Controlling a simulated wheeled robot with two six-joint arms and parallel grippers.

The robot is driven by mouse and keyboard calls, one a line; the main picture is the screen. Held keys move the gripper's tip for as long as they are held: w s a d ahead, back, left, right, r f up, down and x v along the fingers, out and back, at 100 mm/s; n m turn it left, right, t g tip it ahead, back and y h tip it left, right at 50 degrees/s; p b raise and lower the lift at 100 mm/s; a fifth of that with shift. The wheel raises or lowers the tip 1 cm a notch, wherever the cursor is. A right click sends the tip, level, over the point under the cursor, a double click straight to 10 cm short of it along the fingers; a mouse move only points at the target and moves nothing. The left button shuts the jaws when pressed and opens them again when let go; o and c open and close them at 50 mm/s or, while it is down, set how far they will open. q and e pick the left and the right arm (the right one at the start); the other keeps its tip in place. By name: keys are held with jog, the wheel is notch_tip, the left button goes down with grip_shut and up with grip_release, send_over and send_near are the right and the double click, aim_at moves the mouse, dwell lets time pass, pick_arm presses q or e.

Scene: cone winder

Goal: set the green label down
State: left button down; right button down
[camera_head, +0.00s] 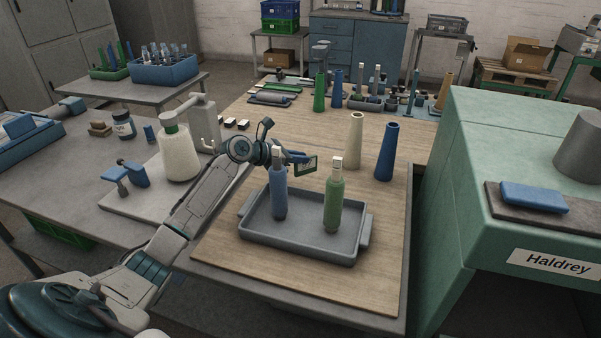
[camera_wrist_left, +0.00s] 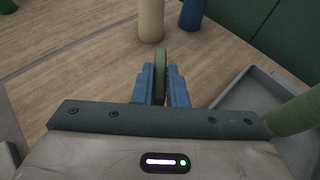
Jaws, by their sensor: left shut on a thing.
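My left gripper (camera_head: 298,158) is shut on the green label (camera_head: 307,165), a small, flat green tag with a pale face. In the left wrist view the label (camera_wrist_left: 160,68) shows edge-on, upright between the blue fingers (camera_wrist_left: 160,88). The gripper holds it in the air near the back of the grey tray (camera_head: 300,244). A blue bottle-shaped bobbin (camera_head: 278,194) and a green one (camera_head: 333,207) stand upright in the tray, each with a pale top. My right gripper is not in view.
A cream cone (camera_head: 355,140) and a blue cone (camera_head: 387,152) stand on the wooden board behind the tray. A green machine (camera_head: 470,150) stands close on the right. A white bottle (camera_head: 180,155) is left of my arm. The board in front of the tray is clear.

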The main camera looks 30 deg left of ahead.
aim_at(299, 176)
pick_arm(q)
jog(key=shift+f, duration=2.1)
jog(key=c, duration=1.5)
grip_release()
jog(key=shift+f, duration=0.1)
jog(key=shift+o, duration=0.2)
